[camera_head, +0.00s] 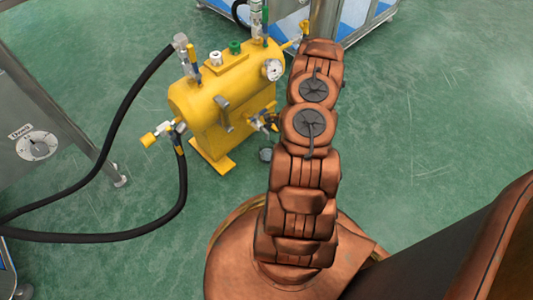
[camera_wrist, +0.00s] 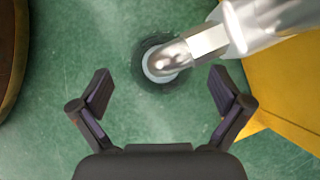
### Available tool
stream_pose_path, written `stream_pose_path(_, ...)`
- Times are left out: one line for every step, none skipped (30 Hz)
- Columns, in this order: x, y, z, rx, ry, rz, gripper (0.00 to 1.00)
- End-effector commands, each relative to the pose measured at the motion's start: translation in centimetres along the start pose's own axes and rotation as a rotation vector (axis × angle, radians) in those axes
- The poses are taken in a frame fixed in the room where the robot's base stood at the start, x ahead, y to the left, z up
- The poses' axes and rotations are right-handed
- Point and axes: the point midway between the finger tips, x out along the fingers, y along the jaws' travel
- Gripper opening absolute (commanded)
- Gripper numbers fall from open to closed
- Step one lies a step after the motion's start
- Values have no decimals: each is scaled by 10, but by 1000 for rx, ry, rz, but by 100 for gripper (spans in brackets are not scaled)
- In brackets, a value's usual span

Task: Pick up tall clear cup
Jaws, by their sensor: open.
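A round, dark-edged, see-through thing (camera_wrist: 140,76), which looks like the tall clear cup seen from above, shows in the wrist view under a silver spout (camera_wrist: 208,42). The spout hides much of it, so its height and what it rests on cannot be told. In the head view a small grey round shape (camera_head: 265,155) shows below the valve of the yellow tank, perhaps the same cup. My gripper (camera_wrist: 162,92) is open and empty, its two fingers apart in the wrist view, with the round thing just ahead of and between them. My arm hides the gripper in the head view.
The yellow tank (camera_head: 215,97) with valves and a gauge (camera_head: 272,69) stands left of my arm; its yellow side (camera_wrist: 285,85) is close to the right finger. Black hoses (camera_head: 112,130) loop to a grey machine (camera_head: 35,120) at left. Green floor is clear at right.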

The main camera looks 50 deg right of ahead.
Motion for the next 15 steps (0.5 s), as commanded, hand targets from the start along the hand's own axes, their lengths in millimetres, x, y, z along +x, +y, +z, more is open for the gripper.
stream_pose_path(11, 0, -4, 0, -1, 2, 100)
stream_pose_path(15, 0, -5, -1, -1, 3, 100)
stream_pose_path(21, 0, -6, -1, -1, 3, 100)
stream_pose_path(25, 0, -5, -2, -2, 3, 100)
stream_pose_path(28, 0, -4, -2, -2, 4, 100)
stream_pose_path(33, 0, -4, -2, -2, 3, 100)
stream_pose_path(35, 0, -3, -3, -3, 3, 100)
stream_pose_path(36, -1, -3, -3, -2, 3, 100)
stream_pose_path(38, -1, -2, -4, -2, 3, 100)
stream_pose_path(38, -1, -2, -5, -2, 3, 100)
stream_pose_path(38, -1, -2, -5, -1, 3, 100)
stream_pose_path(37, -1, -1, -5, -1, 3, 100)
stream_pose_path(37, -1, -1, -5, -1, 3, 100)
stream_pose_path(37, -1, -1, -5, -1, 3, 100)
stream_pose_path(37, -1, -1, -5, -1, 3, 100)
